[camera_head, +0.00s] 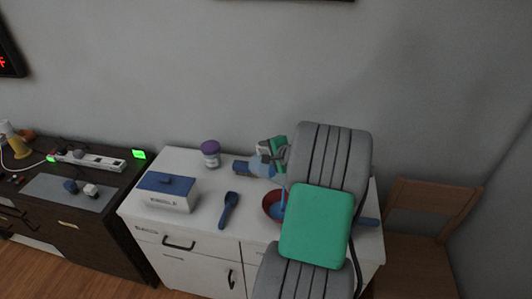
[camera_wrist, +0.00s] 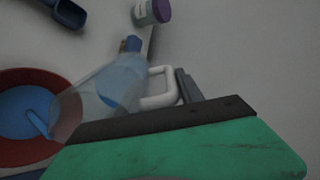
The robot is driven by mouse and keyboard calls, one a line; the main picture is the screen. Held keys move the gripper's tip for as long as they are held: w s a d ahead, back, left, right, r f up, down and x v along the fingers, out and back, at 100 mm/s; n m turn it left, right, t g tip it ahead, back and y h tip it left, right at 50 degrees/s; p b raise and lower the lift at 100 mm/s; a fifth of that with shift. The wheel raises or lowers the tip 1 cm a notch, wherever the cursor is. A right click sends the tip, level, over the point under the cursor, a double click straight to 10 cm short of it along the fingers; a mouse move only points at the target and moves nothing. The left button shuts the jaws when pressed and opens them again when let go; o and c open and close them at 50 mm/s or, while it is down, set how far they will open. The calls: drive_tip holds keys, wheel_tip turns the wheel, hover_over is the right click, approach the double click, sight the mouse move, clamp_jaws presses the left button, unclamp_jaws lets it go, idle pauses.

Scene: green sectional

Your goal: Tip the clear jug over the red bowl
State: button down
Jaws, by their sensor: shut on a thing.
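The clear jug (camera_wrist: 98,92) is tilted, with its wide end over the edge of the red bowl (camera_wrist: 28,152) in the wrist view. Its white handle (camera_wrist: 160,100) is at my gripper (camera_wrist: 184,92), which is shut on it. In the head view the jug (camera_head: 262,166) is bluish and see-through, and my arm partly hides the red bowl (camera_head: 267,207). Blue shows inside the bowl, and a blue streak runs between the jug's end and the bowl. I cannot tell how much is left in the jug.
A purple-lidded jar (camera_head: 210,154) stands at the back of the white cabinet top (camera_head: 178,220). A blue-lidded box (camera_head: 168,192) and a blue scoop (camera_head: 228,209) are to the left. A wooden chair (camera_head: 433,215) stands at the right. The cabinet's front-left strip is clear.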

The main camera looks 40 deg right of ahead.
drive_tip(key=shift+s+r+t+b, duration=0.15)
drive_tip(key=shift+s+t+b, duration=0.25)
drive_tip(key=shift+b, duration=0.65)
idle(0.5)
drive_tip(key=shift+s+a+r+t+b, duration=0.1)
drive_tip(key=shift+s+r+t+b, duration=0.3)
drive_tip(key=shift+r+t+b, duration=0.6)
idle(1.0)
drive_tip(key=shift+f+g, duration=0.3)
